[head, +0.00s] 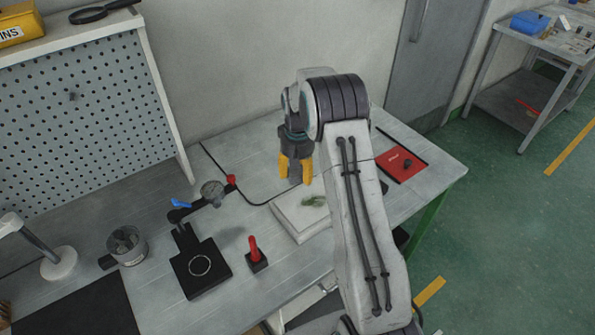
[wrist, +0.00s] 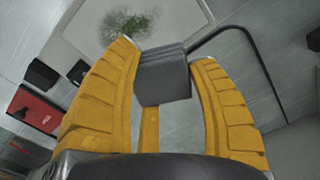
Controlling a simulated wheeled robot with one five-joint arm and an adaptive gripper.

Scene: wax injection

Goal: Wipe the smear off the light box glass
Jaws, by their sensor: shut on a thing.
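The light box (head: 286,223) is a low white slab on the bench, partly hidden behind my arm. A green smear (head: 314,201) lies on its glass. In the wrist view the light box (wrist: 185,28) is at the top, with the mottled green smear (wrist: 125,25) left of centre. My gripper (head: 295,180) has yellow fingers pointing down and hangs above the back left of the light box. In the wrist view my gripper (wrist: 165,75) is shut on a dark grey block (wrist: 163,80). The block appears apart from the glass.
A red booklet (head: 402,164) lies on the bench right of my arm. Left of the light box stand a red-handled tool (head: 255,250), a black press plate (head: 200,267), a gauge (head: 212,191) and a metal pot (head: 127,245). A black cable runs behind the box.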

